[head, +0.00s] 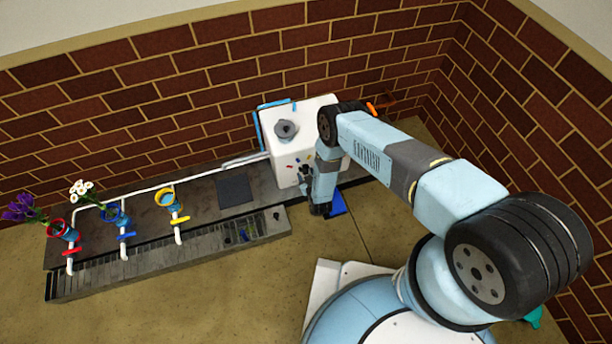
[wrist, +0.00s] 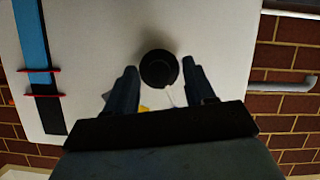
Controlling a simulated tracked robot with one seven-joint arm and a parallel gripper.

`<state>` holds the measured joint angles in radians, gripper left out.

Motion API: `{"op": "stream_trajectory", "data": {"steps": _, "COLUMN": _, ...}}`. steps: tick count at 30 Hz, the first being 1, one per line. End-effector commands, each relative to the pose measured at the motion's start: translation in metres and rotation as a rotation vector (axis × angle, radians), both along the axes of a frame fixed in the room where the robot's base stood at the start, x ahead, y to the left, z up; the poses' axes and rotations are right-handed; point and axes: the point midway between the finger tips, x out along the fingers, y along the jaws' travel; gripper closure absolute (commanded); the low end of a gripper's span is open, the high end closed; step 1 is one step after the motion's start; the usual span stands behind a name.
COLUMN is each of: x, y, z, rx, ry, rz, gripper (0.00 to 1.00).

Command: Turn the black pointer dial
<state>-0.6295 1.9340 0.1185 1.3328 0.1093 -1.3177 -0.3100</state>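In the wrist view a round black dial (wrist: 159,68) sits on a white panel (wrist: 90,60). My gripper (wrist: 160,80) is open, with one finger on each side of the dial's lower part and visible gaps between. I cannot tell how far the tips are from the panel. A thin pale line and a small yellow patch show just below the dial, between the fingers. Small coloured marks show on the box's front there; the dial is not clearly visible.
A blue strip with two red bands (wrist: 38,70) runs along the panel's left. A white pipe (head: 140,190) runs left to several coloured cups with valves, some holding flowers. A brick wall (head: 180,80) stands close behind.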

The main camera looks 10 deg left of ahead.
Motion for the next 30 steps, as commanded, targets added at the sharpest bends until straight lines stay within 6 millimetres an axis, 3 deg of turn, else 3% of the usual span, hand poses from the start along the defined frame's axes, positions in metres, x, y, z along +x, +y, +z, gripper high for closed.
{"op": "stream_trajectory", "data": {"steps": 11, "x": -0.006, "y": -0.004, "z": 0.003, "rx": -0.001, "ry": 0.000, "rz": -0.001, "gripper": 0.46}}
{"op": "stream_trajectory", "data": {"steps": 30, "x": -0.097, "y": -0.055, "z": 0.044, "rx": -0.001, "ry": 0.003, "rz": 0.000, "gripper": 0.46}}
